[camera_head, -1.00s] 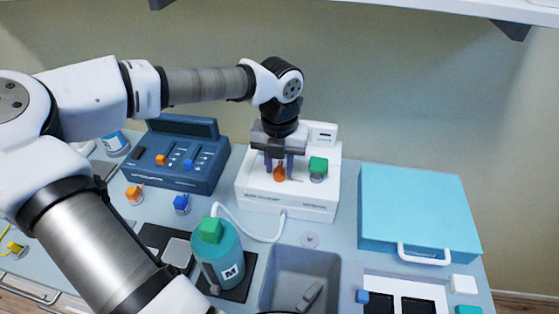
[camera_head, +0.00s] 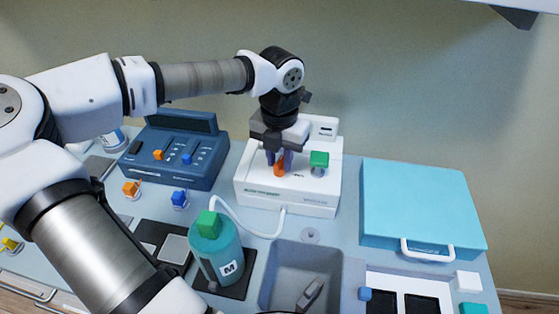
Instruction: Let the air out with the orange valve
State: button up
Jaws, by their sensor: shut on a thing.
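The orange valve (camera_head: 279,169) sits on top of a white machine (camera_head: 300,198) at the back middle of the bench. My gripper (camera_head: 277,160) points down over the machine, its fingers shut on the orange valve. The fingers hide part of the valve. A green knob (camera_head: 319,160) stands on the same machine just to the right, apart from my gripper.
A teal bottle (camera_head: 217,255) with a green cap stands in front, joined to the machine by a white hose (camera_head: 245,228). A dark blue console (camera_head: 178,160) stands left, a turquoise case (camera_head: 420,205) right. A grey basin (camera_head: 300,270) is in front.

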aim_at(280, 161)
jog(key=m+b, duration=0.3)
jog(key=m, duration=0.3)
jog(key=shift+f+b, duration=0.1)
jog(key=shift+b, duration=0.2)
jog(key=m+b, duration=0.1)
jog(key=m, duration=0.2)
jog(key=shift+m, duration=0.4)
jog(key=shift+m+b, duration=0.75)
jog(key=shift+m, duration=0.85)
jog(key=o, duration=0.6)
jog(key=shift+o, duration=0.2)
jog(key=shift+r+b, duration=0.6)
jog(key=shift+r, duration=3.35)
